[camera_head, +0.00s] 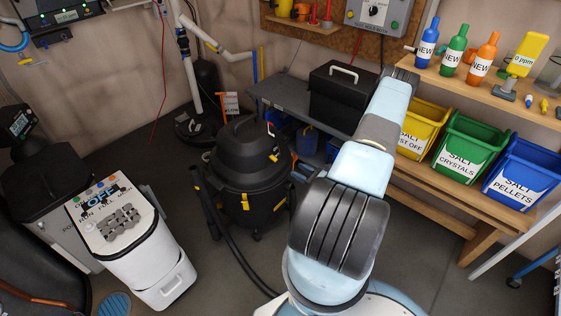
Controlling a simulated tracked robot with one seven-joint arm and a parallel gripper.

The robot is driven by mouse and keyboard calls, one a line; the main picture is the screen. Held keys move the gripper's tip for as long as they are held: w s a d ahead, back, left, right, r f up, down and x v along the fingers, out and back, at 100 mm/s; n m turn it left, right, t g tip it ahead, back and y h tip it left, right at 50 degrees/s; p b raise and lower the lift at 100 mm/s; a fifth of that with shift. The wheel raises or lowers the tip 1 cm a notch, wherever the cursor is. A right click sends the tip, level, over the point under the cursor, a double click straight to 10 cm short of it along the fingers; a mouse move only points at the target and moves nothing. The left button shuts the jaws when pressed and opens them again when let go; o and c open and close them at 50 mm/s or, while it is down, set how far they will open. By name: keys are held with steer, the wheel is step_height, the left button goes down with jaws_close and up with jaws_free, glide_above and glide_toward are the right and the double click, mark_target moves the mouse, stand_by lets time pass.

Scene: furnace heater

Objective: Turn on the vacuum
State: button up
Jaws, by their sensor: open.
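The vacuum (240,178) is a black canister with a domed lid and yellow latches, standing upright on the floor near the middle of the view. A small red part (270,129) shows on the right of its lid; I cannot tell its switch position. A black hose (232,255) runs from its left side down along the floor. My pale blue arm rises at the right of the vacuum, with its links between me and the bench. I cannot make out my gripper; the arm seems to hide it.
A white unit with buttons (130,240) stands left of the vacuum. A wooden bench (440,202) on the right holds yellow, green and blue salt bins (522,170). A black toolbox (345,98) sits on a grey shelf behind. Some floor is clear in front of the bench.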

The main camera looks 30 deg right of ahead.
mark_target(274, 159)
steer(key=shift+m+t+h, duration=0.3)
steer(key=shift+m+h, duration=0.2)
steer(key=shift+h, duration=0.1)
steer(key=x, duration=0.4)
steer(key=f+x, duration=0.1)
steer(key=x, duration=0.3)
steer(key=f+x, duration=0.1)
steer(key=x, duration=0.3)
steer(key=shift+w+a+f, duration=0.1)
steer(key=shift+w+f, duration=0.05)
steer(key=shift+w, duration=0.2)
steer(key=shift+c, duration=0.2)
